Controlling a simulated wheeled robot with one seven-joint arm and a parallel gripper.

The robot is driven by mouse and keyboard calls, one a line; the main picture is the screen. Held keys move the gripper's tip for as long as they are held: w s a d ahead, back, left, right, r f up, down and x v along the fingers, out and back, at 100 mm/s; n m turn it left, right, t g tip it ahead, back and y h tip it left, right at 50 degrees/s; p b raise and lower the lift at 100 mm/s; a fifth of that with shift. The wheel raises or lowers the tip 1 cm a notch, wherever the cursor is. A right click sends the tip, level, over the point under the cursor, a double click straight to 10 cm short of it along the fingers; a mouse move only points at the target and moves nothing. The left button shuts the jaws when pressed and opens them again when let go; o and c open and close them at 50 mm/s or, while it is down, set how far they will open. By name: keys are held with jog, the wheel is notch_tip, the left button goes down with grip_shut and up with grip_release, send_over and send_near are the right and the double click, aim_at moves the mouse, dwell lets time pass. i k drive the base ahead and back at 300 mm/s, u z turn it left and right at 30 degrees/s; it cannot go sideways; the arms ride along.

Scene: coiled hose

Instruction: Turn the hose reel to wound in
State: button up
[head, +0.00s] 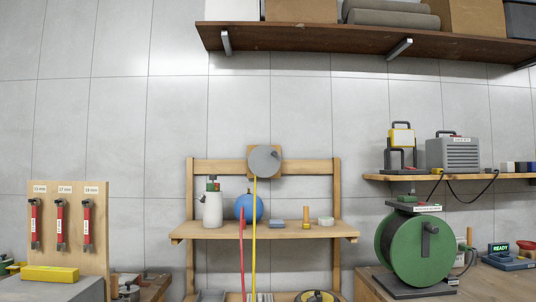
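A round grey reel (262,161) with a small dark knob is mounted on a wooden block at the top of a wooden rack. A yellow hose or strap (254,235) hangs straight down from it, past the rack's shelf, to the bottom of the picture. A large green drum (410,252) with a dark crank handle (428,240) stands on a dark base at the right. I cannot tell for sure which of the two is the hose reel. My gripper is not in view.
The rack shelf (340,233) holds a white bottle (212,208), a blue ball (250,207) and small items. A red strip (241,255) hangs before it. A pegboard with red tools (60,225) stands left. A brown shelf (300,38) overhangs. A lamp and grey box (455,155) sit right.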

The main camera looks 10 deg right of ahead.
aim_at(264, 161)
jog(key=u, duration=0.7)
jog(key=i, duration=1.55)
jog(key=z, duration=0.35)
